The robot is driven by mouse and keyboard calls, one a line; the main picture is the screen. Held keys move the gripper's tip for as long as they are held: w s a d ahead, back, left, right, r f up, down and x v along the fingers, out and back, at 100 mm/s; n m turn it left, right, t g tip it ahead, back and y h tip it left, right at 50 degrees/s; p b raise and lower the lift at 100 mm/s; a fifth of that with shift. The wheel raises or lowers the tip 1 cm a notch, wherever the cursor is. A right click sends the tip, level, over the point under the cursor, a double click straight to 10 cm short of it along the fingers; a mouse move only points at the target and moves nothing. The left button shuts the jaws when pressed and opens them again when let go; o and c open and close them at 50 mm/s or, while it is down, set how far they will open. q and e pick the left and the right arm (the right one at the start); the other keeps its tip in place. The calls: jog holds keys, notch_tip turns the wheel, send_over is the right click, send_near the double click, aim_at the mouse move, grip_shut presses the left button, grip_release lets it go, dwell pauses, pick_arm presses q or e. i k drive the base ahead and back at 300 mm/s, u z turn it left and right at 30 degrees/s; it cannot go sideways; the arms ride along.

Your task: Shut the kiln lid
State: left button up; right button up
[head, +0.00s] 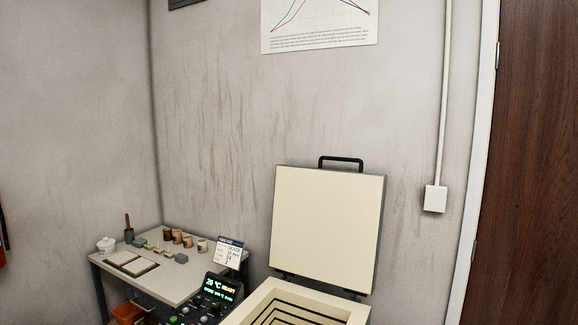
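The kiln lid (328,228) stands open and upright at the back of the kiln, its cream inner face towards me. A black handle (341,160) sits on its top edge. The kiln body (262,292) is at the bottom of the head view, with a cream rim and a stepped, dark-lined inside. Its lower part is cut off by the frame. A control panel (207,304) with lit green text reading 20 °C and READY is left of the kiln. Neither of my grippers is in view.
A small sign (229,252) stands beside the panel. A dark wooden door (530,170) is on the right.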

aim_at(327, 225)
jog(key=i, duration=0.85)
jog(key=z, duration=0.35)
